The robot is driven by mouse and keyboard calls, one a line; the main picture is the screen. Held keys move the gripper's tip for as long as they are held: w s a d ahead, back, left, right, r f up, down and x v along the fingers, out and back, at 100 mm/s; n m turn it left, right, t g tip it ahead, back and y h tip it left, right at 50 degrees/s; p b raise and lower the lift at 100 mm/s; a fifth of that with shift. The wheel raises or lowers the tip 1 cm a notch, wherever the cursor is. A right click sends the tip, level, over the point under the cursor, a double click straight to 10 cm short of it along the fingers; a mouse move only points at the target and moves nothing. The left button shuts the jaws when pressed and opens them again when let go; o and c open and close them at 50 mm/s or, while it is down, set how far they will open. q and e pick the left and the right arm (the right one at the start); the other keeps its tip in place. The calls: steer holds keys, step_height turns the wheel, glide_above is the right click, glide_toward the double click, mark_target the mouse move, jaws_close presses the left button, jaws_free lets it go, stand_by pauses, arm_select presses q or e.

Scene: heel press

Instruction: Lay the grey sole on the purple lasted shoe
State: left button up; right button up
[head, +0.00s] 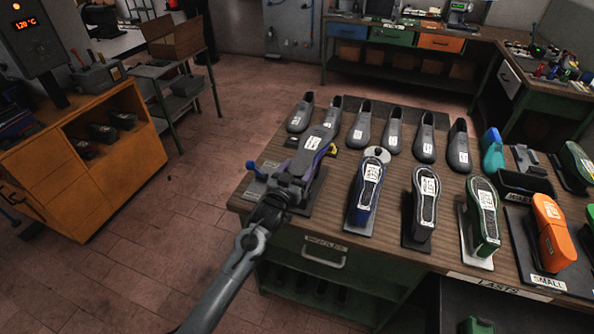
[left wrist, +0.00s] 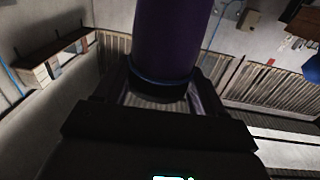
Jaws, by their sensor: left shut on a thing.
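The grey sole (head: 316,140) with a white label is at the left end of the bench, over the purple lasted shoe (head: 347,157), and hides most of it. Purple also shows large in the left wrist view (left wrist: 175,40), above a thin blue rim and a dark end between the fingers. My left gripper (head: 285,183) is shut on the grey sole at its near end, above a dark stand (head: 309,193). I cannot tell whether the sole touches the shoe along its length. My right gripper is in neither view.
A blue shoe (head: 366,196), a dark grey shoe (head: 424,210) and a green shoe (head: 482,220) stand on plates to the right. Several grey labelled forms, such as this one (head: 393,137), line the bench's back. An orange form (head: 550,233) stands far right. The floor (head: 165,235) is clear.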

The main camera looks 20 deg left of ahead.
arm_select(q)
steer(key=shift+f, duration=0.25)
steer(key=o, duration=1.3)
steer(key=shift+s, duration=0.15)
steer(key=shift+s, duration=0.3)
steer(key=s, duration=1)
steer(key=shift+a, duration=0.35)
